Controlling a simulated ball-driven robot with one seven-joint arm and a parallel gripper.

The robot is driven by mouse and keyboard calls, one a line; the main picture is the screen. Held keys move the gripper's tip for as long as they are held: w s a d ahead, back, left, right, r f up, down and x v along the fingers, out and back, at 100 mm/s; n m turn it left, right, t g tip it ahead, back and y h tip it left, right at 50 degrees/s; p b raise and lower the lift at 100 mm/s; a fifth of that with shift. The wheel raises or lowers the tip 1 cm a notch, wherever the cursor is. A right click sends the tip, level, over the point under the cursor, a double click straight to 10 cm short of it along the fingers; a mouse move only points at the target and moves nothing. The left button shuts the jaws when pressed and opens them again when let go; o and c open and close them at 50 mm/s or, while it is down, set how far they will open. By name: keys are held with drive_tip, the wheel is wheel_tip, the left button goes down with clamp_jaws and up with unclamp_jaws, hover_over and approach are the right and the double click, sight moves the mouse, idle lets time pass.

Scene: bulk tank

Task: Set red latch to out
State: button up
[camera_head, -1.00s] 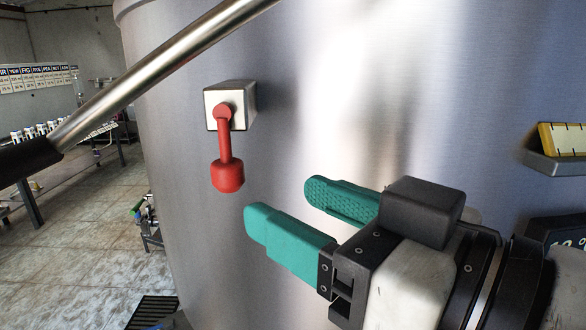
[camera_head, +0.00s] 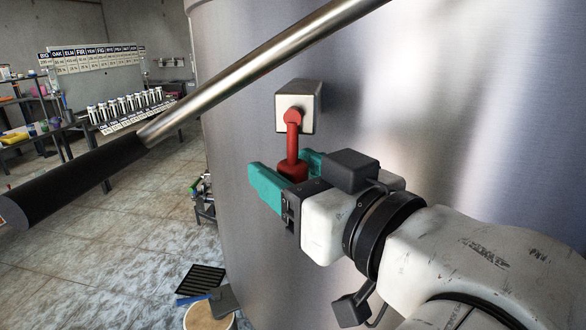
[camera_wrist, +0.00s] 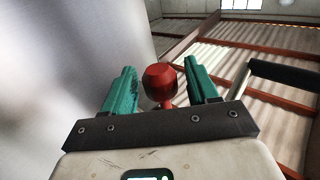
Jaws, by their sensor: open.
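The red latch (camera_head: 292,140) hangs straight down from a pale square block (camera_head: 311,101) on the steel tank wall. Its knob at the lower end lies between the two teal fingers of my gripper (camera_head: 289,179). In the wrist view the red knob (camera_wrist: 160,80) also shows between the fingertips (camera_wrist: 163,79), with a visible gap on the right and a smaller one on the left. My gripper is open around the knob. In the head view part of the knob and the far finger are hidden behind the near finger and gripper body.
A steel bar with a black grip (camera_head: 75,180) slants across in front of the tank (camera_head: 450,110). A shelf with bottles (camera_head: 125,108) stands at the back left. A round-topped container (camera_head: 208,315) and a dark grate (camera_head: 201,280) are on the floor. The tiled floor left of the tank is mostly clear.

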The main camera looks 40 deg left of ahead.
drive_tip(key=shift+c, duration=0.2)
clamp_jaws()
idle(0.3)
